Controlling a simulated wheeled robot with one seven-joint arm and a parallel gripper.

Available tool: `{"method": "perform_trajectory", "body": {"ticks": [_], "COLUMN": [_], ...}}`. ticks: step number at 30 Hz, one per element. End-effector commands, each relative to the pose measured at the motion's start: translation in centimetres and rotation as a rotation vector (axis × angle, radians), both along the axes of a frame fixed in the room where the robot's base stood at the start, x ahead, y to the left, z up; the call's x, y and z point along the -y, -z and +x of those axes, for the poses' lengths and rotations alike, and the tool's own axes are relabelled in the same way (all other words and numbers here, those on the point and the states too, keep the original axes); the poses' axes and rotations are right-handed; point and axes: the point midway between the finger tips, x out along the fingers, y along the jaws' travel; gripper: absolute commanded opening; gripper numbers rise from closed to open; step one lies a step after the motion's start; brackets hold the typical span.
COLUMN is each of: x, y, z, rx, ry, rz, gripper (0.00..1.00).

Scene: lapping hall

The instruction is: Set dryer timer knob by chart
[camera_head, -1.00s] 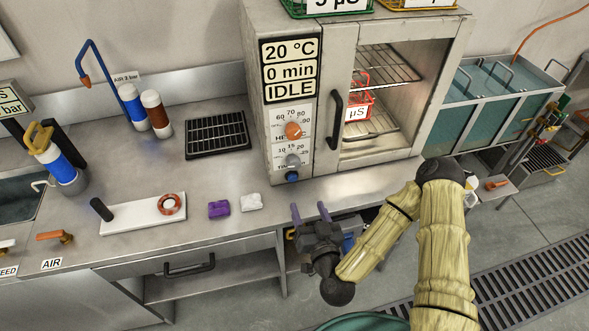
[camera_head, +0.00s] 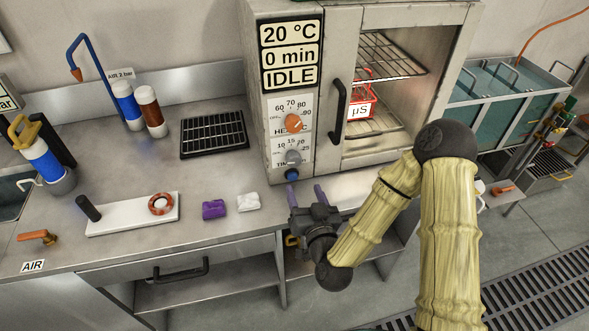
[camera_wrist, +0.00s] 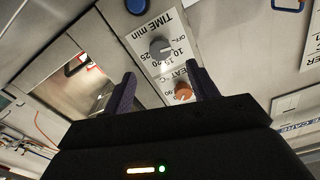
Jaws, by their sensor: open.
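The dryer (camera_head: 350,25) stands on the bench with a display reading 20 °C, 0 min, IDLE. Its grey timer knob (camera_head: 293,157) sits below the orange heat knob (camera_head: 294,121), with a blue button (camera_head: 292,175) lowest. In the wrist view the grey timer knob (camera_wrist: 160,46) and orange heat knob (camera_wrist: 182,92) appear upside down, above and between my fingers. My gripper (camera_head: 306,196) is open and empty, in front of the panel and below the knobs, apart from them. Its purple fingers show in the wrist view (camera_wrist: 163,90). No chart is readable.
A red basket marked µS (camera_head: 361,108) is inside the dryer, behind a door with a black handle (camera_head: 338,111). A purple block (camera_head: 214,209), a white cloth-like piece (camera_head: 248,202) and a white board (camera_head: 120,219) lie on the bench. Water tanks (camera_head: 500,105) stand at right.

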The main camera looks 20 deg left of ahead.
Motion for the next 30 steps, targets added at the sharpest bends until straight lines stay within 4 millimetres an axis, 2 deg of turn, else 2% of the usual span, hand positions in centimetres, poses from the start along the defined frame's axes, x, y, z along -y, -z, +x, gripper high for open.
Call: {"method": "perform_trajectory", "body": {"ticks": [3,18,23,30], "x": [-1.1,-5.2,-5.8,-5.8], "y": [-0.4,-0.2,-0.1,-0.1], "z": [1.9,8.6,9.5,9.6], "rx": [0.001,0.000,0.000,0.000], "ry": [0.005,0.002,0.002,0.001], "rz": [0.002,0.001,0.000,0.000], "gripper": [0.59,0.59,0.59,0.59]}}
